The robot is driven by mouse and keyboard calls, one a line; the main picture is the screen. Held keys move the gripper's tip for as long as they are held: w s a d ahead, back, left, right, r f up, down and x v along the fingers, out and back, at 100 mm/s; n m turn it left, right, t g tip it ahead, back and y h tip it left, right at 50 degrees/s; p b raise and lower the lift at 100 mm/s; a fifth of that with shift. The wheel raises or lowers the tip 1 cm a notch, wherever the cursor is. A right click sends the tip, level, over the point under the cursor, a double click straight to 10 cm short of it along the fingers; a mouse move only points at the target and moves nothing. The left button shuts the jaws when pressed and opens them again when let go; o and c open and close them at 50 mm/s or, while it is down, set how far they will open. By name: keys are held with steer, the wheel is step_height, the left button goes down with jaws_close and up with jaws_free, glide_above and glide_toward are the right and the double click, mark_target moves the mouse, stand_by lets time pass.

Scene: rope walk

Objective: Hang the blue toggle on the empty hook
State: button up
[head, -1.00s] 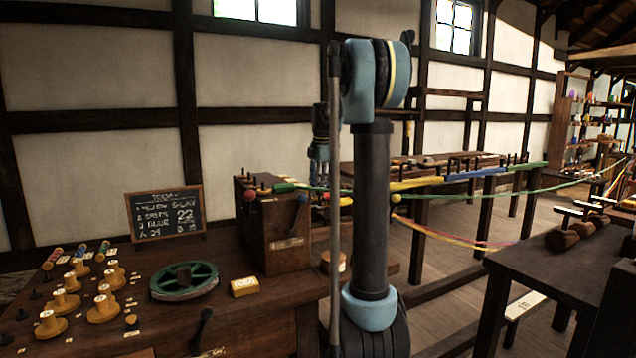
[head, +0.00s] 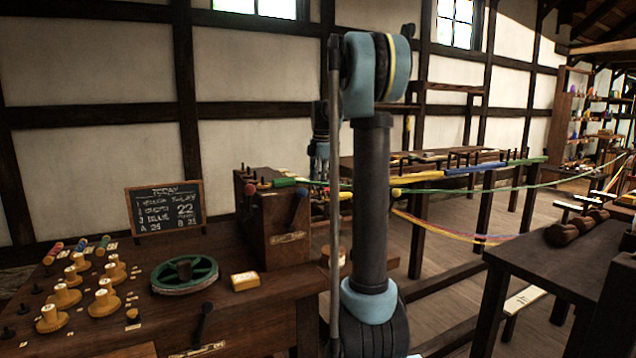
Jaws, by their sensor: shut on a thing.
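My arm rises in the middle of the head view, and its far end hangs down behind it. My gripper (head: 318,182) is small and partly hidden there, beside the right end of a dark wooden box (head: 270,228). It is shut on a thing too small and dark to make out. I cannot tell whether that piece is the toggle. Which hook is empty is not clear.
Green, yellow and blue rope (head: 475,169) runs right from behind my arm; other strands sag below. A green wheel (head: 184,275), yellow block (head: 245,281) and several wooden pieces cover the left bench (head: 262,310). A chalkboard (head: 165,208) stands behind. Another bench (head: 560,265) is at right.

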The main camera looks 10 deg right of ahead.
steer(key=shift+f, duration=0.1)
steer(key=o, duration=1)
steer(key=shift+c, duration=0.2)
steer(key=shift+r, duration=4.05)
steer(key=shift+s, duration=0.1)
